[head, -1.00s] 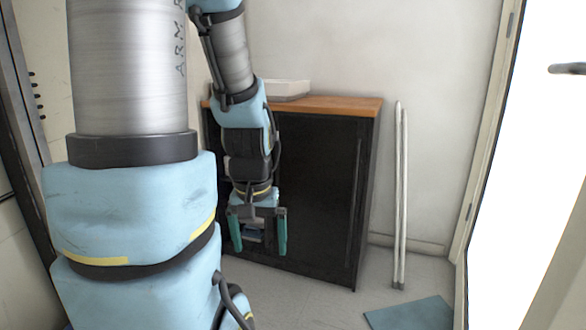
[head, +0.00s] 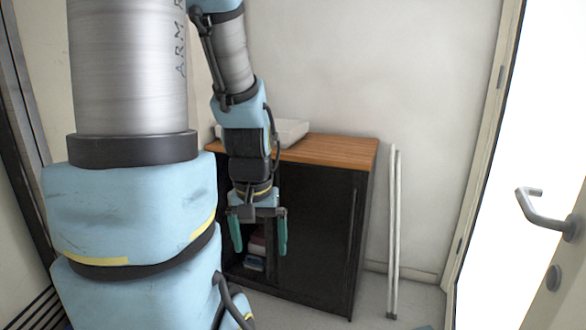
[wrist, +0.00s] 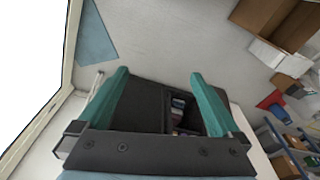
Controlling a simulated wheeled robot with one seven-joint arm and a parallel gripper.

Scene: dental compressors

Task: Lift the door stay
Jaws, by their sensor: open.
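No part that I can clearly tell as a door stay shows in either view. The door (head: 563,275) stands at the right edge of the head view, with a lever handle (head: 545,212) and a round lock fitting below it. My gripper (head: 260,247) hangs pointing down in front of the black cabinet, well left of the door. Its teal fingers are spread apart with nothing between them. They also show open in the wrist view (wrist: 160,88). The lower part of the door is out of the picture.
The black cabinet (head: 318,240) has a wooden top (head: 335,150) with a white tray (head: 292,132) and an open front with folded items. Thin white poles (head: 393,230) lean on the wall. The wrist view shows a blue mat (wrist: 96,45), cardboard boxes (wrist: 282,20) and clear floor (wrist: 180,35).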

